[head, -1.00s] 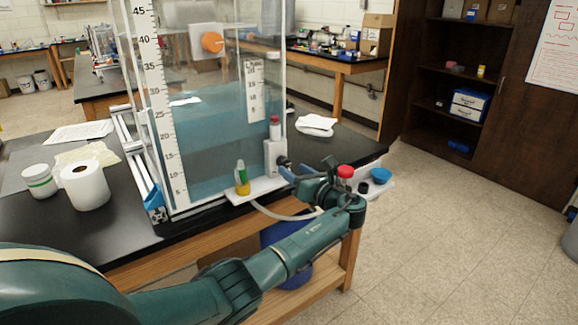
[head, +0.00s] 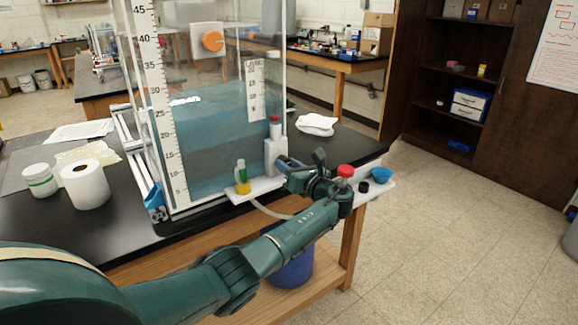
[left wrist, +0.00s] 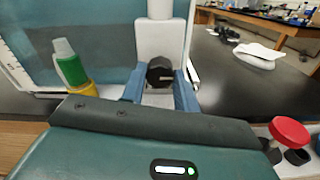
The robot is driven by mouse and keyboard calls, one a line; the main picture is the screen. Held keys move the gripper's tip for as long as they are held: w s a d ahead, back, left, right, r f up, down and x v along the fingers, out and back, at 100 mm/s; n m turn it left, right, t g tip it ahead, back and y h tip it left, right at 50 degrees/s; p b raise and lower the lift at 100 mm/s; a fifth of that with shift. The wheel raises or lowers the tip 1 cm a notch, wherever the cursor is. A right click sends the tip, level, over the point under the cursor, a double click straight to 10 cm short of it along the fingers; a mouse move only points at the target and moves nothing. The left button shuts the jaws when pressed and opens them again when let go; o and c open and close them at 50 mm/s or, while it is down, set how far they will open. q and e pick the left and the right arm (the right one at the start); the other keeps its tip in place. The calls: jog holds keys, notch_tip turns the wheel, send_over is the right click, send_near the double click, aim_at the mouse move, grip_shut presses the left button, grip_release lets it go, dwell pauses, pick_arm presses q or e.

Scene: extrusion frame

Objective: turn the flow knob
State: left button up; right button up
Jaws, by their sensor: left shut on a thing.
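The flow knob (left wrist: 159,72) is a small black round knob on the front of a pale grey block (left wrist: 158,42) at the tank's lower right corner. In the left wrist view it sits between the blue fingers of my left gripper (left wrist: 158,88), which is shut on it. In the head view my left gripper (head: 285,164) reaches the pale block (head: 272,157) from the right and hides the knob. The clear tank (head: 215,140) holds bluish water and has printed scales. My right gripper is not in view.
A small shelf (head: 262,187) carries a green-and-yellow bottle (head: 242,176) just left of my gripper. A red-capped item (head: 345,171) and a blue bowl (head: 381,175) are close to its right. A white paper roll (head: 86,186) stands on the black bench. A hose hangs below.

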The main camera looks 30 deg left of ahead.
pick_arm(q)
jog(key=shift+c, duration=1.4)
jog(key=shift+n, duration=0.3)
